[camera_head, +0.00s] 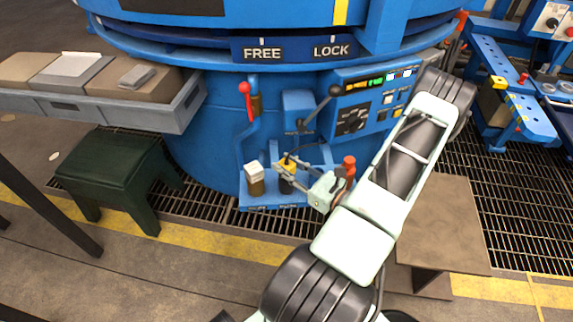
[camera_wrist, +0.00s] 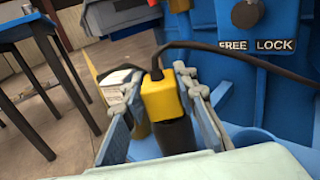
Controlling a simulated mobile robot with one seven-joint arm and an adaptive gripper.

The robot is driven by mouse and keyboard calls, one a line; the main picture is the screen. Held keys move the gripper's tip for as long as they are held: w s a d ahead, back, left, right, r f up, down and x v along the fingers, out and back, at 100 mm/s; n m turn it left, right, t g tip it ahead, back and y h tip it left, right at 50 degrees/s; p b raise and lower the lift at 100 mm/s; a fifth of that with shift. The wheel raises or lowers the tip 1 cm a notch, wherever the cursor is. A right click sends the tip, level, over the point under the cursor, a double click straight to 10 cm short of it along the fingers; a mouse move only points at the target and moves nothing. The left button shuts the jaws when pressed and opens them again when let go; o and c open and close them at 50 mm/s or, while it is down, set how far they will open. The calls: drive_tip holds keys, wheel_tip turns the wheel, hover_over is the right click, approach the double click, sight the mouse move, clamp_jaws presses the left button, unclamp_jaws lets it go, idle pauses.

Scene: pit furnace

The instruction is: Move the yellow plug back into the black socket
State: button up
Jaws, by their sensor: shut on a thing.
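The yellow plug (camera_wrist: 160,99) is a block with a black cable leaving its top, between the fingers of my gripper (camera_wrist: 158,84). It also shows small in the head view (camera_head: 288,162), where my gripper (camera_head: 281,169) reaches in from the right. The gripper is shut on the plug. The black socket (camera_wrist: 176,137) shows directly below the plug in the wrist view, and in the head view it is a dark cylinder (camera_head: 286,186) on the blue shelf. The plug looks upright and lined up over it; I cannot tell whether it is seated or only just above.
A white-topped brown socket (camera_head: 255,180) stands left of the black one, and a red-orange plug (camera_head: 348,166) is to the right. A red-knobbed lever (camera_head: 246,90) and a control panel (camera_head: 365,105) are behind. The black cable crosses close to the fingers.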

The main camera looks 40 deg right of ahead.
drive_tip(key=shift+f+b, duration=0.3)
drive_tip(key=shift+f, duration=0.15)
drive_tip(key=o, duration=0.9)
drive_tip(key=shift+s, duration=0.1)
drive_tip(key=s, duration=0.3)
drive_tip(key=s+d, duration=0.1)
drive_tip(key=s, duration=0.3)
drive_tip(key=s+d, duration=0.1)
drive_tip(key=s, duration=0.2)
drive_tip(key=shift+s, duration=0.35)
